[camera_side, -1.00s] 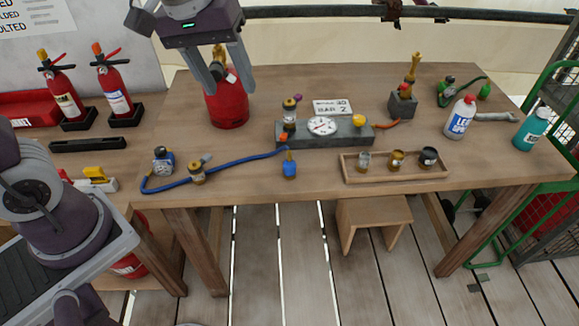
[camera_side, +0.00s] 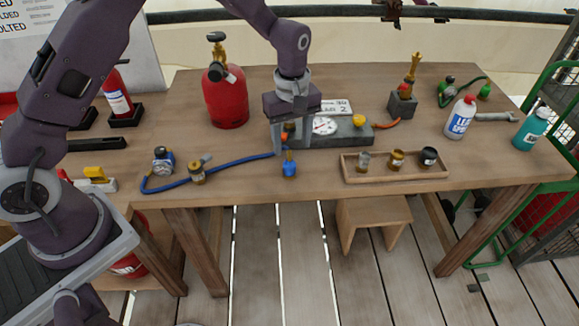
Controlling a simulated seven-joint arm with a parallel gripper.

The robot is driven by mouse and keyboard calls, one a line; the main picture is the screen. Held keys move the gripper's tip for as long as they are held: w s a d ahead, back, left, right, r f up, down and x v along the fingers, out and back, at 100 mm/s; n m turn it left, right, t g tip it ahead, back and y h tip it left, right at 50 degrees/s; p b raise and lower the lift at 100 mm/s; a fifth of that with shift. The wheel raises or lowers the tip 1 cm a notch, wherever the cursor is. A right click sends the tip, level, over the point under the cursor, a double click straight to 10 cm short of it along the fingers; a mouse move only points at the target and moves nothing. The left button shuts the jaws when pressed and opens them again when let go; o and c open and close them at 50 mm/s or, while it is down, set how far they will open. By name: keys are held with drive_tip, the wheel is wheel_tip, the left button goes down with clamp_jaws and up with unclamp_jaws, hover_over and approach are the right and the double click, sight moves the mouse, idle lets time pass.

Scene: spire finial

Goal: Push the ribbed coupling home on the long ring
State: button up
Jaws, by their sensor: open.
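My gripper (camera_side: 284,138) is open and points down over the left end of the grey gauge block (camera_side: 345,138). Its fingers stand around or just in front of a brass fitting (camera_side: 289,128), mostly hidden by the hand. Whether they touch it cannot be told. The blue hose (camera_side: 232,167) ends beside the block's front left, close to the left finger. A blue-and-brass piece (camera_side: 290,166) stands on the table just in front. Another brass fitting (camera_side: 198,174) lies by the hose at left. Which piece is the ribbed coupling, and which the long ring, is too small to tell.
A red cylinder (camera_side: 226,104) stands behind left. A wooden tray (camera_side: 440,174) with small fittings is front right. Bare table lies between the hose and red cylinder.

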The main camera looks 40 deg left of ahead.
sight(289, 160)
drive_tip(key=shift+f, duration=0.5)
drive_tip(key=shift+f, duration=0.1)
drive_tip(key=f, duration=0.2)
drive_tip(key=s+f, duration=0.1)
drive_tip(key=f, duration=0.2)
drive_tip(key=shift+d, duration=0.1)
clamp_jaws()
